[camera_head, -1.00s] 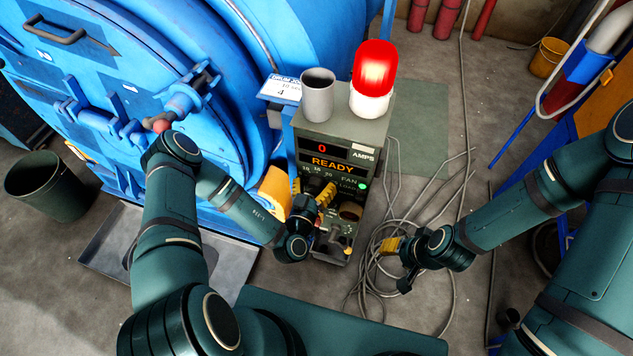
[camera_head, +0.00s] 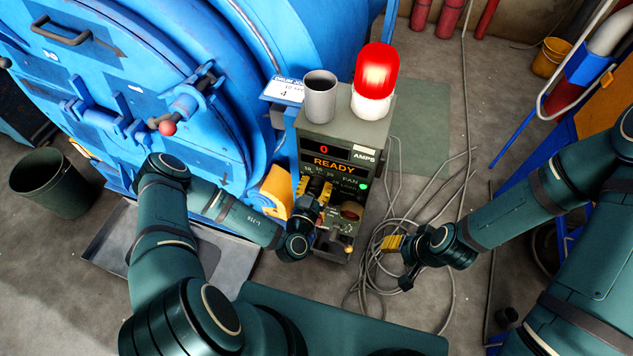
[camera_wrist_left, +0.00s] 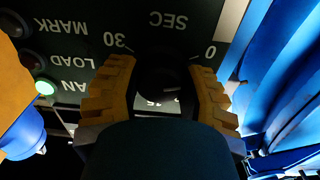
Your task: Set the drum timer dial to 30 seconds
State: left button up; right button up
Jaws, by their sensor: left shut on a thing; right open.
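The timer dial (camera_wrist_left: 166,74) is a dark knob on the control box, ringed by the printed marks 0, 15 and 30 with SEC above in the left wrist view, upside down. My left gripper (camera_wrist_left: 160,92) is shut on it, one yellow finger at each side. The dial's pointer is too dark to read. In the head view my left gripper (camera_head: 314,190) is at the front of the green control box (camera_head: 341,136) and hides the dial. The box display reads 0 and READY. My right gripper (camera_head: 400,262) is open and empty, right of the box.
A grey cup (camera_head: 320,98) and a lit red lamp (camera_head: 375,72) stand on the box. A blue drum (camera_head: 160,75) fills the left side. Buttons and a green light (camera_wrist_left: 45,87) are close beside my left gripper. Loose cables (camera_head: 385,235) lie right of the box.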

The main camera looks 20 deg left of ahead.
pick_arm(q)
jog(key=m+p, duration=0.3)
jog(key=m, duration=0.2)
jog(key=shift+r+m, duration=0.15)
jog(key=shift+m, duration=0.15)
jog(key=m+p, duration=0.2)
jog(key=m, duration=0.2)
jog(key=shift+m, duration=0.3)
jog(key=m+p, duration=0.1)
jog(key=m, duration=0.2)
jog(key=shift+m, duration=0.3)
jog(key=m, duration=1.2)
jog(key=shift+w+m, duration=0.1)
jog(key=shift+m, duration=0.2)
jog(key=m, duration=1.2)
jog(key=shift+m, duration=0.4)
jog(key=m, duration=0.6)
jog(key=shift+m, duration=0.3)
